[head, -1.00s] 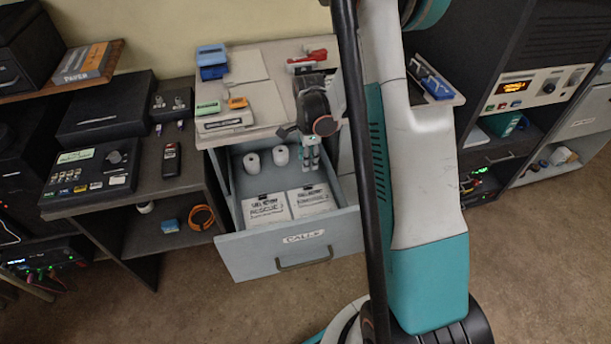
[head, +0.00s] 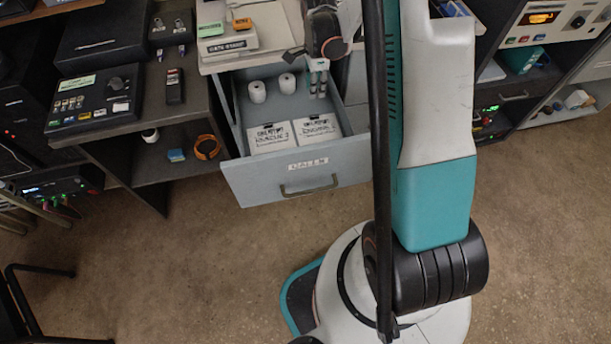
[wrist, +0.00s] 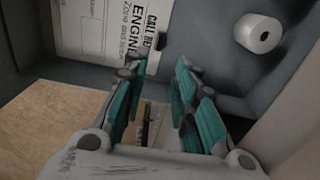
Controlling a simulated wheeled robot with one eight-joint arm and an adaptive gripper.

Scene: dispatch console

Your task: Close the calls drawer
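The calls drawer (head: 262,187) is a pale grey drawer, standing pulled out of the desk in the head view. A white label (head: 308,164) and a dark bar handle (head: 310,188) are on its front. My gripper (head: 318,84) hangs over the back right of the open drawer, behind the handle and apart from it. In the wrist view my gripper (wrist: 162,98) has its teal fingers spread, with nothing held. A white card (wrist: 105,35) and a white roll (wrist: 259,33) lie in the drawer beyond the fingers.
Two paper packs (head: 271,137) and two white rolls (head: 257,92) are in the drawer. A dark desk (head: 192,112) with a black control box stands left. Bare floor (head: 230,260) lies in front of the drawer. A chair (head: 35,305) is at the lower left.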

